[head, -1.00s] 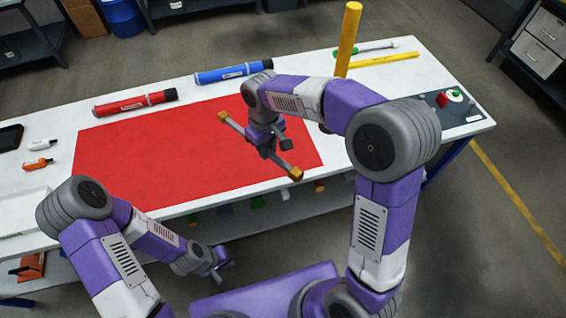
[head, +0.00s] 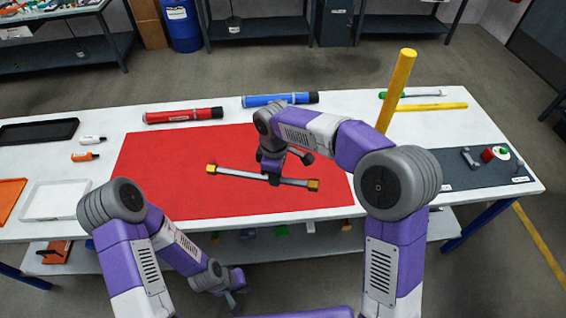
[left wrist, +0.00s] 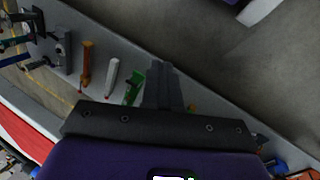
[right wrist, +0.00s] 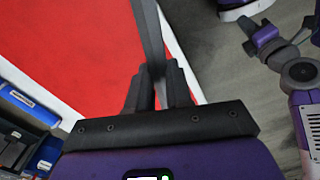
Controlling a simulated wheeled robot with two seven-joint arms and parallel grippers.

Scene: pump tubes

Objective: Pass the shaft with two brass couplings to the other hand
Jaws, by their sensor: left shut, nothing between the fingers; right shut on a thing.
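The shaft (head: 240,174) is a grey rod with a brass coupling at each end, the left coupling (head: 211,169) and the right coupling (head: 313,185). It is held above the red mat, lying nearly crosswise in the head view. My right gripper (head: 274,178) is shut on the shaft right of its middle. In the right wrist view the grey shaft (right wrist: 148,30) runs up from between the fingers; its couplings are out of that view. My left gripper (head: 236,300) is shut and empty, low in front of the table's near edge, well apart from the shaft. Its closed fingers show in the left wrist view (left wrist: 163,85).
The red mat (head: 150,180) covers the table's middle. A red tube (head: 183,115) and a blue tube (head: 280,100) lie behind it. A yellow post (head: 397,90) stands upright at the right. A white tray (head: 55,201) is at the left. A lower shelf (head: 270,248) holds several tools.

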